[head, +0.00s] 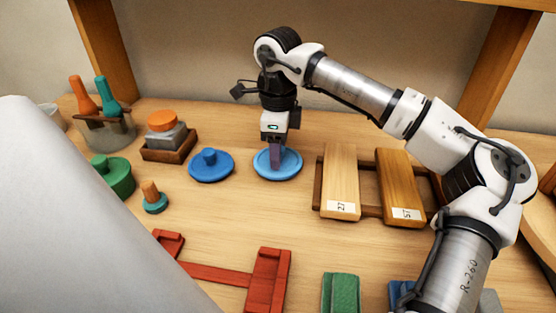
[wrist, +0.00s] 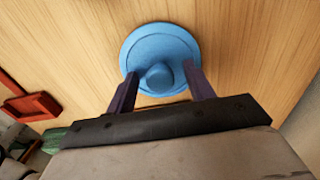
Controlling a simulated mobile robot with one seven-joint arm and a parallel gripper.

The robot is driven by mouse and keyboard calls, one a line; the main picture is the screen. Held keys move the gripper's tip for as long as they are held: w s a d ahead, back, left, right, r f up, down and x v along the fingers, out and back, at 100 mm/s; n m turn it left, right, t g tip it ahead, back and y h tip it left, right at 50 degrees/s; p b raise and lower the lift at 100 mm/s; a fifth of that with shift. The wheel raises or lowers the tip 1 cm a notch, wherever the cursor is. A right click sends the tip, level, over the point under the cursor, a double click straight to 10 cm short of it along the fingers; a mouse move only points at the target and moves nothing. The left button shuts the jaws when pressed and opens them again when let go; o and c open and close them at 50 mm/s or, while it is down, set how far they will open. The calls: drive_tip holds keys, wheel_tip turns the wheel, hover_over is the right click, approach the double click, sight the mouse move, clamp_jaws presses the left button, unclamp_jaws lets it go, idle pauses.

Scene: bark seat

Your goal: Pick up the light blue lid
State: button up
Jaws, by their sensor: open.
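The light blue lid (head: 263,165) is a flat round disc lying on the wooden table, left of the two labelled boards in the head view. It also shows in the wrist view (wrist: 160,43), with a round knob (wrist: 159,75) in its middle. My gripper (head: 276,163) points down over the lid. In the wrist view my gripper (wrist: 160,85) is open, with one dark finger on each side of the knob and a gap visible to each. I cannot tell whether the fingertips touch the disc. In the head view the knob is hidden behind the gripper.
A darker blue lid (head: 211,166) lies just left. Two wooden boards (head: 341,178) on a rack stand to the right. A red frame (head: 265,280) and a green block (head: 341,293) are at the front. A brown box (head: 168,150) is at back left. Bare table lies in front of the lid.

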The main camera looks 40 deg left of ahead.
drive_tip(key=c, duration=1)
drive_tip(key=shift+r, duration=0.1)
drive_tip(key=shift+c, duration=0.2)
